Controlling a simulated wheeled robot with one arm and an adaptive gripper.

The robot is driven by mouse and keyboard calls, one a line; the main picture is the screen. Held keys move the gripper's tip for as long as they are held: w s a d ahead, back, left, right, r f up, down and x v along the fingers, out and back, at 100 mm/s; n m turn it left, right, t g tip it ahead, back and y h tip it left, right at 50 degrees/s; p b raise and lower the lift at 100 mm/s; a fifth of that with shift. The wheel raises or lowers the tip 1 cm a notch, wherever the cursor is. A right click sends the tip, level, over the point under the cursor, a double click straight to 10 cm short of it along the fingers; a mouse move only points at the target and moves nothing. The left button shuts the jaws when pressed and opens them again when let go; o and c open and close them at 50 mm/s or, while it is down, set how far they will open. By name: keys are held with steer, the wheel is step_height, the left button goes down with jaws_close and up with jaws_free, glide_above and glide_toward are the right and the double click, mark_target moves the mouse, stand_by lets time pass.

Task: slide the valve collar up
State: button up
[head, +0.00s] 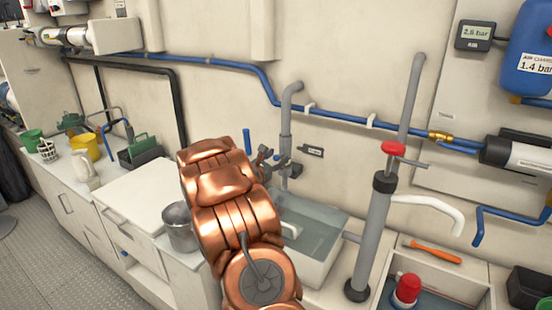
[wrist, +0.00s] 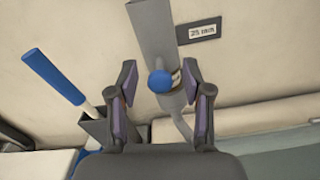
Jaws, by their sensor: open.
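A grey pipe (wrist: 152,30) comes down the wall in the wrist view, with a round blue knob (wrist: 160,81) at its lower part. A collar cannot be told apart from the pipe and fitting there. My gripper (wrist: 159,70) is open, with one finger on each side of the knob; whether either finger touches is unclear. In the head view the grey pipe (head: 286,125) bends into the wall above the basin, and my gripper (head: 266,160) is just left of its lower end, partly hidden by my copper-coloured arm.
A small "25 mm" label (wrist: 196,31) is right of the pipe. A blue-handled tool (wrist: 50,75) stands in a dark holder to the left. A water basin (head: 315,235), steel pot (head: 180,226) and upright grey pump (head: 372,235) with a red knob surround my arm.

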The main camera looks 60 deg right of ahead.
steer(key=shift+c, duration=0.3)
jaws_close()
stand_by(0.4)
